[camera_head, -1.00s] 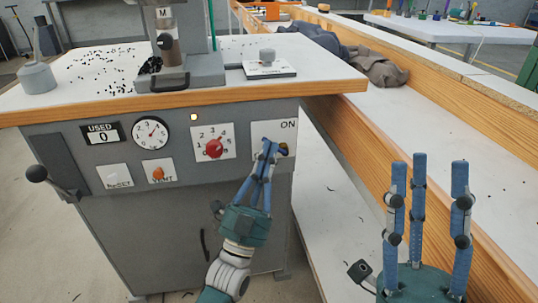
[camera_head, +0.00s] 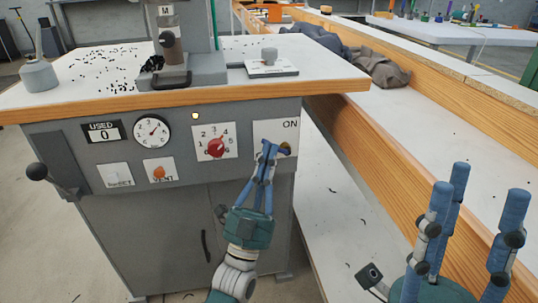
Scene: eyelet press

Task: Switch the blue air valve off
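The air valve (camera_head: 286,149) is on the white ON plate (camera_head: 289,126) at the right of the grey press front. My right gripper (camera_head: 478,215) is at the lower right, fingers spread and empty, well away from the valve.
A red selector knob (camera_head: 216,147), a gauge (camera_head: 152,132), a VENT button (camera_head: 159,172) and a RESET plate (camera_head: 116,176) are left of the valve. The press tabletop (camera_head: 330,78) overhangs the panel. A wooden-edged bench (camera_head: 400,175) runs along the right.

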